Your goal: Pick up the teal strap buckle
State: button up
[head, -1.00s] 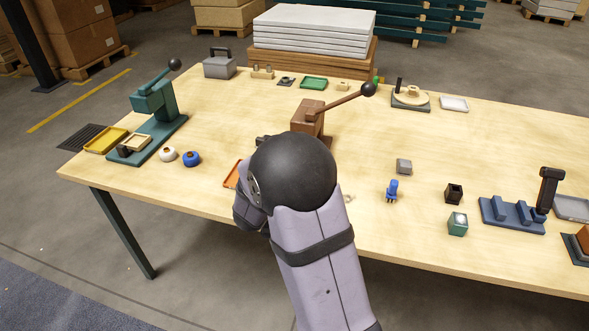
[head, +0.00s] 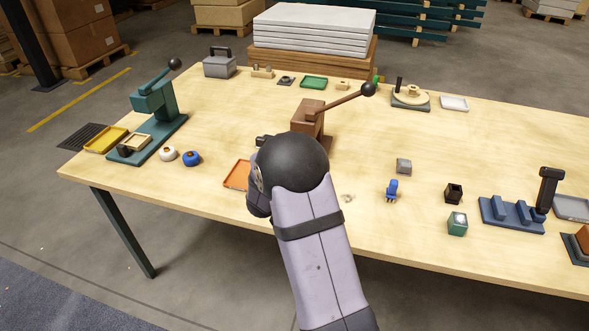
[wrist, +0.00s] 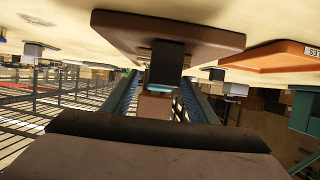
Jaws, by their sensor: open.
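A small teal piece (wrist: 161,78), which looks like the strap buckle, shows in the wrist view at the end of a black block on the brown press's base plate (wrist: 200,33). My gripper (wrist: 160,88) is open, with one finger on each side of the line to that piece. I cannot tell whether the fingers reach it. The wrist picture is upside down, with the table at the top. In the head view the brown press (head: 308,117) stands behind my arm, which hides the buckle and the fingertips.
An orange tray (head: 235,176) lies left of my arm; it also shows in the wrist view (wrist: 270,57). The brown press's lever (head: 343,100) reaches up to the right. A teal press (head: 153,108) stands at left. A blue figure (head: 392,190) and several small blocks stand at right.

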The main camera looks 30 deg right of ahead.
jog(key=shift+c, duration=0.7)
jog(key=c, duration=1)
jog(key=shift+r, duration=0.15)
